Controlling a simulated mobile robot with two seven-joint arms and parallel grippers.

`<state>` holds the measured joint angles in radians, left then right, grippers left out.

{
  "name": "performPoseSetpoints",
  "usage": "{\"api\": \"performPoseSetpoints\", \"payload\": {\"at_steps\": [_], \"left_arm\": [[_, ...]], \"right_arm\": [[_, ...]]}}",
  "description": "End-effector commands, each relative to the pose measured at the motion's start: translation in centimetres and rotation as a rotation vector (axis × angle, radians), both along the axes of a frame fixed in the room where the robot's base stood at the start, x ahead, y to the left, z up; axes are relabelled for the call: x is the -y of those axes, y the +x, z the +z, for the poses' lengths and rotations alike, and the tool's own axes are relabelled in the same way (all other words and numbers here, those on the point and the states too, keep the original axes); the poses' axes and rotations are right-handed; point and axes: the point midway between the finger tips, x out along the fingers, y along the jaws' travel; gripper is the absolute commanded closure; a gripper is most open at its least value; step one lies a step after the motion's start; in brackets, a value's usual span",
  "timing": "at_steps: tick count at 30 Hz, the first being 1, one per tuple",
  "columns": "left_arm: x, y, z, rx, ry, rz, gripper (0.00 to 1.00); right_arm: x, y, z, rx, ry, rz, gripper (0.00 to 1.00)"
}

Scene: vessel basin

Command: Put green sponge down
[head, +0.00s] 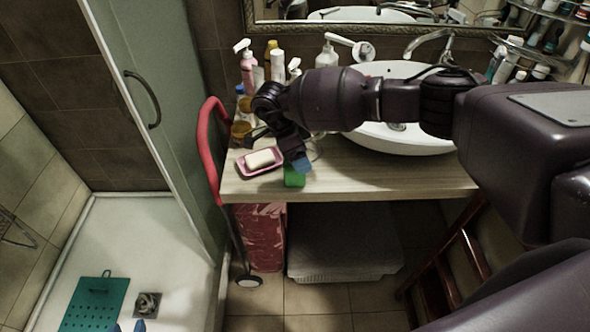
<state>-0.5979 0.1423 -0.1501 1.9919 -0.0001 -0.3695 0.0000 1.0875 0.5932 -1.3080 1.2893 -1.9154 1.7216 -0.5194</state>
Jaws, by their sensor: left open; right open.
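The green sponge (294,179) stands at the front edge of the wooden counter (400,178), just left of its middle. My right gripper (303,162) reaches in from the right and is directly above and behind the sponge. Its blue fingertip overlaps the sponge's top in the picture. The gripper is open; whether a finger still touches the sponge I cannot tell. The far side of the sponge is hidden. Of my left gripper (129,327), only two blue fingertips show at the bottom left edge, apart and empty, over the shower floor.
A pink soap dish (242,173) with a pale soap bar (260,159) lies left of the sponge. Several bottles stand behind. The white basin (420,145) is to the right, partly behind my arm. A red-handled walker (205,150) stands at the counter's left end.

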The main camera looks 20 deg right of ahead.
Motion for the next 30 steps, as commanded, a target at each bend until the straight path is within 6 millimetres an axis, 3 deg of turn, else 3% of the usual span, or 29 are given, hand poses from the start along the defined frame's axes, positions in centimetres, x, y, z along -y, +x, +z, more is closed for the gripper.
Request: {"api": "performPoseSetpoints", "payload": {"at_steps": [8,21,30], "left_arm": [[-0.07,-0.41,-0.2,-0.008,0.0,0.002,0.57],[-0.07,-0.38,-0.23,-0.008,0.0,0.002,0.57],[-0.02,-0.07,-0.06,-0.002,0.0,0.0,0.57]], "right_arm": [[0.15,-0.12,-0.5,0.0,0.0,0.001,0.28],[0.15,-0.12,-0.47,0.0,0.0,0.001,0.92],[0.15,-0.12,-0.46,0.0,0.001,0.001,0.99]]}}
